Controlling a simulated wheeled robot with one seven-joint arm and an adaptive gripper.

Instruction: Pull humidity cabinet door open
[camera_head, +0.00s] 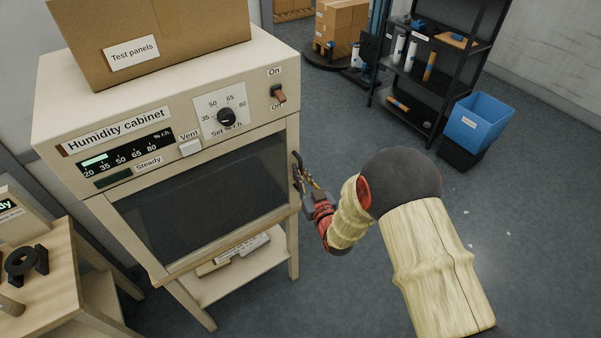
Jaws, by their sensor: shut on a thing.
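The humidity cabinet (70,95) is a cream box on legs at the left, labelled "Humidity cabinet". Its door (205,195) has a dark glass pane in a cream frame and looks shut or nearly so; I cannot tell if there is a gap. My gripper (299,172) is at the door's right edge, shut on the dark door handle (296,157), which it partly hides. My arm reaches in from the lower right. The panel has a set dial (226,117), a vent switch (190,147) and an On/Off switch (279,94).
A cardboard box labelled "Test panels" (190,35) sits on the cabinet. A wooden table (60,290) stands at the lower left. A dark shelf rack (430,85) and a blue bin (480,120) stand at the back right.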

